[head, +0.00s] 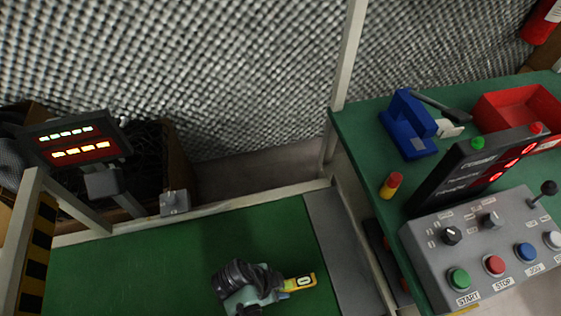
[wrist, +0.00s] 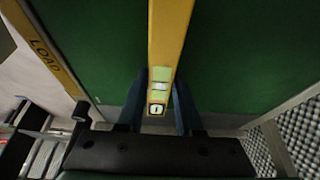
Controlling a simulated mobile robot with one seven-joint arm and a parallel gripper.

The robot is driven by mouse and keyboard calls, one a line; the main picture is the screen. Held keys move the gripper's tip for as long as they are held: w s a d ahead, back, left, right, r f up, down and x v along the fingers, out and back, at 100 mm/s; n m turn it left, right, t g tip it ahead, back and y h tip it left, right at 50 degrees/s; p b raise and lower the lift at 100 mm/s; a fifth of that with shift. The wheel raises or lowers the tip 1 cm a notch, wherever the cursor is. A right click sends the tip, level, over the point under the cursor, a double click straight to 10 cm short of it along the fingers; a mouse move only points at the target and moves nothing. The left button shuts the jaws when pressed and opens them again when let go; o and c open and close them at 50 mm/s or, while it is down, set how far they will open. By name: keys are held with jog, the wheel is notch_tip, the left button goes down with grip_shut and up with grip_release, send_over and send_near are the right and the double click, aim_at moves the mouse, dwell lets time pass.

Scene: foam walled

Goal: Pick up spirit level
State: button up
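The spirit level is a yellow bar with pale vial windows. In the wrist view the spirit level (wrist: 168,35) runs from the top edge down to the middle, its end between my fingers. My gripper (wrist: 160,88) has one dark blue finger against each side of it, with no clear gap, so it looks shut on the level. In the head view my gripper (head: 270,290) is over the green surface at the bottom, and one end of the spirit level (head: 301,283) sticks out to its right. The rest is hidden behind my arm. I cannot tell whether the level touches the surface.
The green conveyor surface (head: 130,270) is otherwise clear. A grey control box (head: 480,250) with buttons stands right on a green table, with a blue holder (head: 405,125) and red bin (head: 510,105) behind. A lit display (head: 75,145) stands left. A foam wall (head: 200,70) closes the back.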

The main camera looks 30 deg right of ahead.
grip_shut()
